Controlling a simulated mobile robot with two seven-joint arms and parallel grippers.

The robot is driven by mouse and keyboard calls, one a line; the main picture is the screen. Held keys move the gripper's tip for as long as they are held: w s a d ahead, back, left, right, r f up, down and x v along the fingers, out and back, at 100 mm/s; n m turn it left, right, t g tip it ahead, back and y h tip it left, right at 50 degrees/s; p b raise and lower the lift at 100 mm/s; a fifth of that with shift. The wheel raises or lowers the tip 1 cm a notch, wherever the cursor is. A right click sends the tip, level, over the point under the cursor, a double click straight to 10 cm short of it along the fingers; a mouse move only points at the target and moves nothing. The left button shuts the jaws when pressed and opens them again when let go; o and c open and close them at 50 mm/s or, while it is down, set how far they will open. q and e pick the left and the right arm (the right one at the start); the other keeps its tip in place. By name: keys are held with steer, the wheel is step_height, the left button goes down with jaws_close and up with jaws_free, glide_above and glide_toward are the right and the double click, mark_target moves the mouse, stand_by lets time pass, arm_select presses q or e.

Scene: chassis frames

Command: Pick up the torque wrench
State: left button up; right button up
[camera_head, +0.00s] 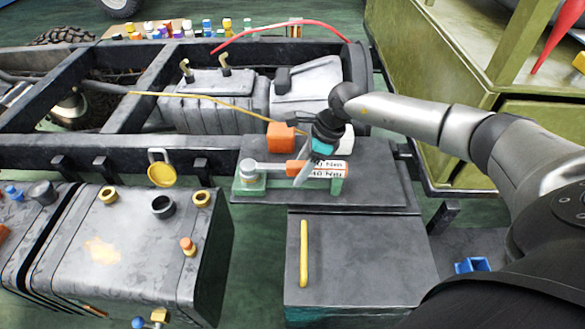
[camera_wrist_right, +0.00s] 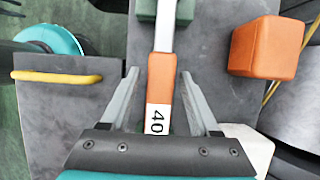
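The torque wrench (camera_head: 297,168) lies across green supports on a dark grey plate (camera_head: 385,180). Its metal head is at the left, and its orange grip and white printed label are to the right. In the right wrist view the wrench (camera_wrist_right: 160,75) runs up the middle, with "40" on its label. My right gripper (camera_head: 303,180) is over the grip. In the wrist view its two fingers (camera_wrist_right: 158,78) are open, one on each side of the grip, with gaps between. I cannot tell how far down they reach. My left gripper is not in view.
An orange block (camera_head: 281,136) stands just behind the wrench, with a white block (camera_head: 346,141) to its right. A yellow handle (camera_head: 304,253) is on the grey box in front. A grey tank (camera_head: 110,250) is at the left. The chassis frame (camera_head: 150,72) lies behind.

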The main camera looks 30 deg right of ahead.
jaws_close()
steer(key=shift+w+r, duration=0.1)
stand_by(1.1)
